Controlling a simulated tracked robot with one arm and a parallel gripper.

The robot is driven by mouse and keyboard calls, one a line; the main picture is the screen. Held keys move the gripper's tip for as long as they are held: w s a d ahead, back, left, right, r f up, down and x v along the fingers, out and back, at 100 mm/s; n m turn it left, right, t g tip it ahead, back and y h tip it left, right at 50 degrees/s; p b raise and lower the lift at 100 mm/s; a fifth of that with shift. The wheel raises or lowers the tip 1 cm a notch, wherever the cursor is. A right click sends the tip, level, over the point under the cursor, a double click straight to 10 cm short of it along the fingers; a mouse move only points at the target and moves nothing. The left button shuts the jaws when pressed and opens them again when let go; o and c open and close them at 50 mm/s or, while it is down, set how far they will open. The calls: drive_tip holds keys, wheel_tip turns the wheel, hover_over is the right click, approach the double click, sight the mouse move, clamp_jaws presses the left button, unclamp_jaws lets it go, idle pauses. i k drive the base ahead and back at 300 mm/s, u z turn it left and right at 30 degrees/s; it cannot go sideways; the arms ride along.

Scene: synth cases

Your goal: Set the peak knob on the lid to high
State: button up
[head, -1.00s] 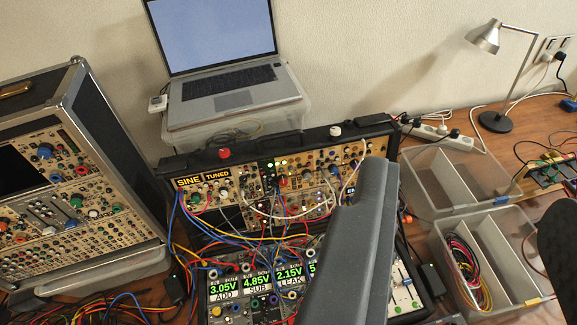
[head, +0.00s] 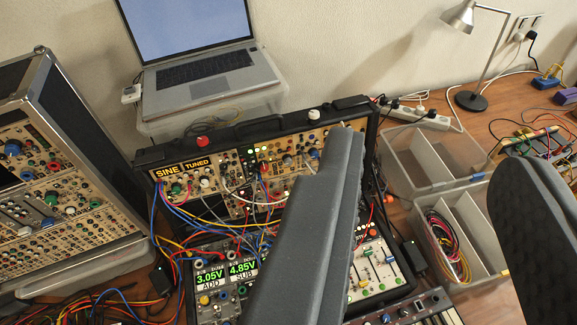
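The open lid (head: 262,125) of the black synth case stands upright behind the lower panel, its face packed with modules, knobs and patch cables. Labels "SINE" and "TUNED" glow at its left end. A red knob (head: 202,141) and a white knob (head: 314,115) sit on its top edge. I cannot read a "peak" label or tell which knob is the peak knob. My gripper (head: 430,150) is open and empty, with two dark grey fingers wide apart. The left finger crosses in front of the lid's right part and hides some of it. The right finger is over the right side.
A laptop (head: 205,75) stands on a clear box behind the lid. Another synth case (head: 60,180) is at left. Divided clear bins (head: 435,160), a power strip (head: 420,117) and a desk lamp (head: 470,100) are at right. Cables spread over the lower panel (head: 205,310).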

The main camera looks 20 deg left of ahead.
sight(287, 160)
drive_tip(key=u, duration=2.05)
drive_tip(key=k, duration=1.4)
drive_tip(key=z, duration=1.55)
drive_tip(key=i, duration=1)
